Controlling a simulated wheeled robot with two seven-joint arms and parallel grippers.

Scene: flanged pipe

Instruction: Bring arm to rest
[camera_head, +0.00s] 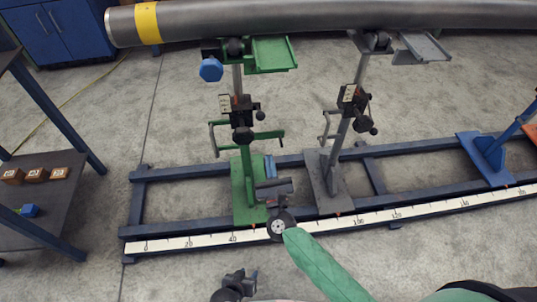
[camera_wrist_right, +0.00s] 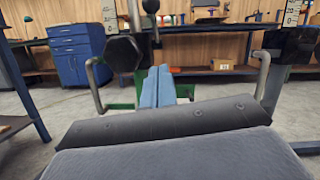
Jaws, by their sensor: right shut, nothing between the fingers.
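My right arm, with a green sleeve, reaches up from the lower right in the head view. Its gripper (camera_head: 271,167) is in front of the green pipe stand (camera_head: 247,180), near the stand's base. In the right wrist view its blue fingers (camera_wrist_right: 157,88) are together with nothing between them. Whether they touch the stand cannot be told. My left gripper (camera_head: 240,280) is low at the bottom edge of the head view, dark and small, and its jaws are not clear. A grey pipe (camera_head: 300,18) with a yellow band lies across the top of the head view.
A grey stand (camera_head: 330,170) stands right of the green one. Both are on a dark blue rail frame (camera_head: 135,210) with a white scale strip (camera_head: 190,241). A side table (camera_head: 50,215) with small boxes is at the left. Open floor lies in front of the frame.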

